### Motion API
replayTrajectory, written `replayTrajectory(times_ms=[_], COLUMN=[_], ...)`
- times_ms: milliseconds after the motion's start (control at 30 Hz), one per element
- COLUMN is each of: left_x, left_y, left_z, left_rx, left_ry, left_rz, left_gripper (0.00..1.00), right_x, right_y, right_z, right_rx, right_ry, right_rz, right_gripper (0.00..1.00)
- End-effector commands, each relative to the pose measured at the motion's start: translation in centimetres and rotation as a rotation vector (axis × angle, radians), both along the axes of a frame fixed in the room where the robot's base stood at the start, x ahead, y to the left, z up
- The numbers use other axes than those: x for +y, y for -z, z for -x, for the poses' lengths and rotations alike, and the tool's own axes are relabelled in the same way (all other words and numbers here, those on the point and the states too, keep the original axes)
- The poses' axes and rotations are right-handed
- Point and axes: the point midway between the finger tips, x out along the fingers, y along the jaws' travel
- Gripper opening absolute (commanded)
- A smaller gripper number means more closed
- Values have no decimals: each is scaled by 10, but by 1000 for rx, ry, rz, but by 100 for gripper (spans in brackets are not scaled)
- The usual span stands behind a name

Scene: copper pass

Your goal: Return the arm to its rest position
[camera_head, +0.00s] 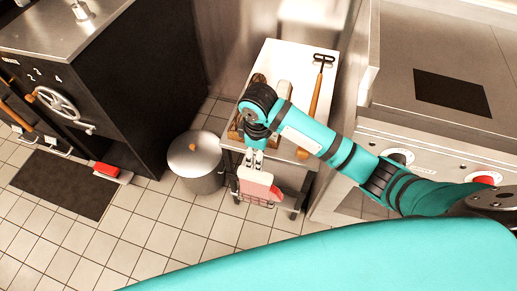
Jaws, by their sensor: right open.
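My right arm (320,142) is teal with dark joints. It comes in from the right and reaches over a small steel cart. My right gripper (255,160) hangs at the arm's end, pointing down at the cart's front edge. It is open, and I see nothing between its fingers. My left gripper is not in view.
The cart (292,62) carries a wooden-handled tool (317,88) and other items partly hidden by my arm. A lidded bin (195,160) stands left of it. A stove (440,90) is on the right, a black cabinet (120,90) on the left. Tiled floor is open in front.

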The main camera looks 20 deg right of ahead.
Motion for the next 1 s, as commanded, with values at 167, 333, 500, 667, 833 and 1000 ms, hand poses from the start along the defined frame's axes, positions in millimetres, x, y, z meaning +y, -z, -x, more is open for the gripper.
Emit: replayTrajectory(times_ms=[167, 333, 500, 667, 833, 1000], left_x=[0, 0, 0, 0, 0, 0], left_y=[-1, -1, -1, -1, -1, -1], left_z=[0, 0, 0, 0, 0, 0], left_rx=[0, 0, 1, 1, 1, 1], left_ry=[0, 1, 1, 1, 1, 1], left_rz=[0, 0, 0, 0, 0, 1], left_gripper=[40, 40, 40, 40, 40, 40], right_x=[0, 0, 0, 0, 0, 0], right_y=[-10, -11, -10, -10, -10, -10], right_z=[0, 0, 0, 0, 0, 0], right_rx=[0, 0, 0, 0, 1, 1], right_ry=[1, 1, 1, 0, 0, 0], right_rz=[0, 0, 0, 0, -1, -1], right_gripper=[56, 56, 56, 56, 56, 56])
